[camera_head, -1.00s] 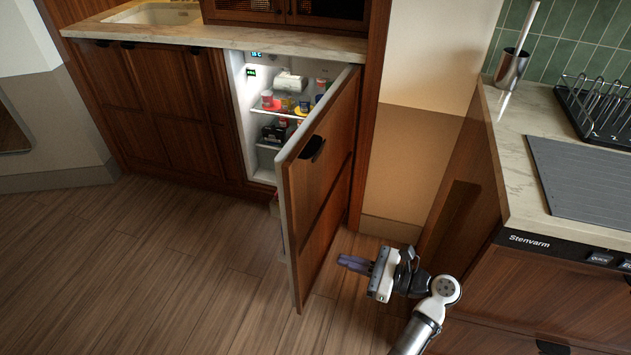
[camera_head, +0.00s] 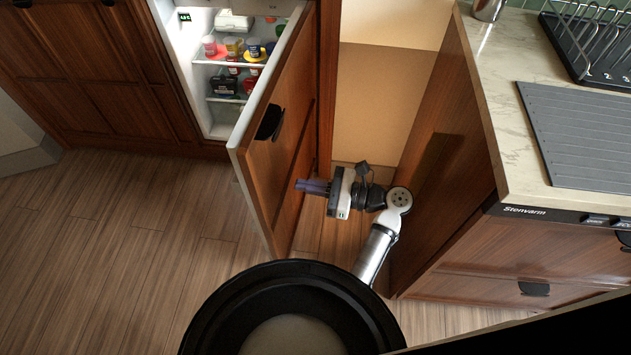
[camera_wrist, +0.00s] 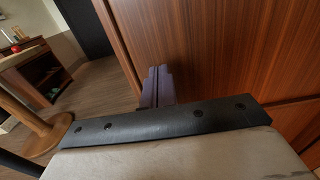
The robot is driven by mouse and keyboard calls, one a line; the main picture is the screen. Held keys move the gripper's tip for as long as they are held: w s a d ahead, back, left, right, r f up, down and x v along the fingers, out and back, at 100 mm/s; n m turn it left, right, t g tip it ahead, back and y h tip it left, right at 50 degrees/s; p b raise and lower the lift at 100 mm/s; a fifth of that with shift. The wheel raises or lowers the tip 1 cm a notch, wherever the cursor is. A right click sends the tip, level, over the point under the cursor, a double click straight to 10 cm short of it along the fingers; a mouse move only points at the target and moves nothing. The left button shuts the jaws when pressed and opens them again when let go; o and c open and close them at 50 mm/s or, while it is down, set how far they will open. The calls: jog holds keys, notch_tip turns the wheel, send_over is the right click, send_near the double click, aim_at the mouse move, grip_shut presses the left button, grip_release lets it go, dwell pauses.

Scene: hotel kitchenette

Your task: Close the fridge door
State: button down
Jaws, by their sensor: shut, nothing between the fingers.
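The fridge door (camera_head: 279,140) is a brown wooden panel with a white inner edge and a dark handle (camera_head: 270,122). It stands open, swung out to the right of the lit fridge interior (camera_head: 222,85). My gripper (camera_head: 298,185) is shut and empty. It is at the outer face of the door, below and right of the handle, its fingers pointing left at the panel. In the wrist view the purple fingers (camera_wrist: 158,88) lie together close in front of the wood panel (camera_wrist: 215,50). I cannot tell whether they touch it.
Several jars and packs stand on the fridge shelves. A counter (camera_head: 500,130) with a dish rack (camera_head: 598,45) is close on the right of my arm. Wood floor (camera_head: 120,250) is clear to the left of the door.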

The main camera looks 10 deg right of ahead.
jog(key=x, duration=0.5)
jog(key=shift+w+a, duration=0.15)
jog(key=shift+a, duration=0.15)
jog(key=shift+p, duration=0.3)
